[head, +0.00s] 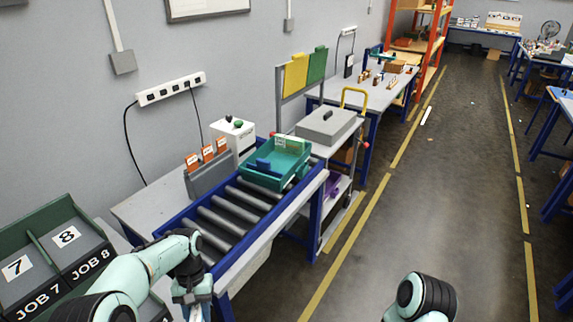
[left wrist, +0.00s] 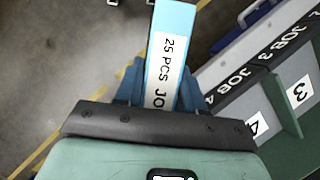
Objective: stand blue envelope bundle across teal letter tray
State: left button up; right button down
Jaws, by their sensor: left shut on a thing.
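The blue envelope bundle (left wrist: 171,25) is between the blue fingers of my left gripper (left wrist: 160,85) in the left wrist view. It has a white label reading "25 PCS JO", with the rest hidden. My left gripper (head: 193,297) is shut on it at the bottom of the head view, where only a small part of the bundle shows at the frame edge. The teal letter tray (head: 262,180) sits on the roller conveyor, up and right of my left gripper and apart from it. A blue piece and a pale green-white card are in the tray. My right gripper is out of view.
The roller conveyor (head: 222,221) has bare rollers in front of the tray. A white box with buttons (head: 233,138) and a grey rack with orange-labelled cards (head: 208,172) stand behind. Sorting bins marked JOB 7 and JOB 8 (head: 68,237) are at left. A cart stands beyond the conveyor.

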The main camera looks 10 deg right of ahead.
aim_at(281, 164)
jog(key=i+l, duration=0.4)
jog(key=l, duration=0.15)
jog(key=i+l, duration=0.4)
jog(key=l, duration=0.15)
jog(key=i+l, duration=0.4)
jog(key=l, duration=0.15)
